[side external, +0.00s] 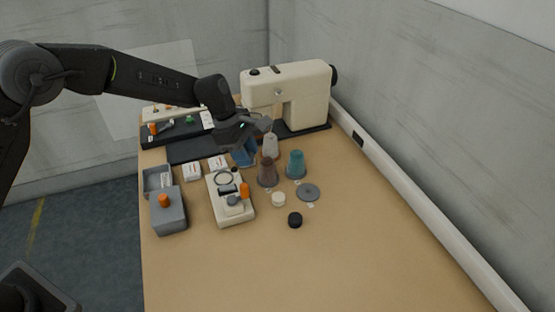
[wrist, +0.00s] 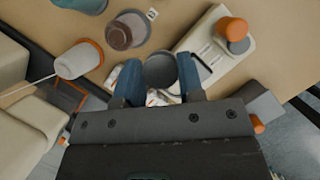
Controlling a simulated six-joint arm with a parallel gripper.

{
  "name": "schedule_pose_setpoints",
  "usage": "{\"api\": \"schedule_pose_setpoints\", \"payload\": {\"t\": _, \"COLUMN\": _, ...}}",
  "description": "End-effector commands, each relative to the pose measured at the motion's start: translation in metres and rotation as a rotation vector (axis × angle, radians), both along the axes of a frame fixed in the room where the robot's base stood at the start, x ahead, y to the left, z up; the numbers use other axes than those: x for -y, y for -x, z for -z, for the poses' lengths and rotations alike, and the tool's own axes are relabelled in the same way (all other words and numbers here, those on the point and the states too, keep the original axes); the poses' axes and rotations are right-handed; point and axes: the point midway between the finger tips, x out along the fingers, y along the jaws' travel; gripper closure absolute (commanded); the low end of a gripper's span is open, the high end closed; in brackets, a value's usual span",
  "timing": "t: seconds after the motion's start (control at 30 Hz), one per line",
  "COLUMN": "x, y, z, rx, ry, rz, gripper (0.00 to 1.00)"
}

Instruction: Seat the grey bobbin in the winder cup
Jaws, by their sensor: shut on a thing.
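The grey bobbin (wrist: 160,70) shows in the wrist view as a dark round disc between the two blue fingers of my gripper (wrist: 159,80), which is shut on it. In the side view my gripper (side external: 243,155) is above the table, behind the winder, and the bobbin cannot be made out there. The cream winder (side external: 222,207) lies on the table with an orange post (side external: 245,190) and a grey round part, likely the cup (side external: 233,201), near its front end.
A brown spool (side external: 267,172), a teal spool (side external: 296,165) and a pale spool (side external: 270,146) stand right of my gripper. The sewing machine (side external: 310,95) stands behind. A grey box (side external: 170,216) is left of the winder. The front right of the table is clear.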

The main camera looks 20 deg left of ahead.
Motion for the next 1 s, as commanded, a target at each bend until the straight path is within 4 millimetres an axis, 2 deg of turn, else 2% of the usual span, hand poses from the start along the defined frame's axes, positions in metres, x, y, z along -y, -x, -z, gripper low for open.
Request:
{"api": "schedule_pose_setpoints", "payload": {"t": 0.03, "x": -0.018, "y": 0.004, "z": 0.000, "rx": -0.003, "ry": 0.001, "rz": 0.028, "gripper": 0.87}}
{"api": "schedule_pose_setpoints", "payload": {"t": 0.1, "x": -0.037, "y": 0.009, "z": 0.001, "rx": -0.003, "ry": 0.006, "rz": 0.076, "gripper": 0.87}}
{"api": "schedule_pose_setpoints", "payload": {"t": 0.2, "x": -0.057, "y": 0.016, "z": 0.001, "rx": -0.001, "ry": 0.014, "rz": 0.128, "gripper": 0.87}}
{"api": "schedule_pose_setpoints", "payload": {"t": 0.3, "x": -0.066, "y": 0.020, "z": 0.002, "rx": 0.000, "ry": 0.020, "rz": 0.157, "gripper": 0.87}}
{"api": "schedule_pose_setpoints", "payload": {"t": 0.57, "x": -0.067, "y": 0.021, "z": 0.011, "rx": 0.001, "ry": 0.022, "rz": 0.167, "gripper": 0.87}}
{"api": "schedule_pose_setpoints", "payload": {"t": 1.0, "x": -0.067, "y": 0.021, "z": 0.045, "rx": 0.000, "ry": 0.021, "rz": 0.165, "gripper": 0.87}}
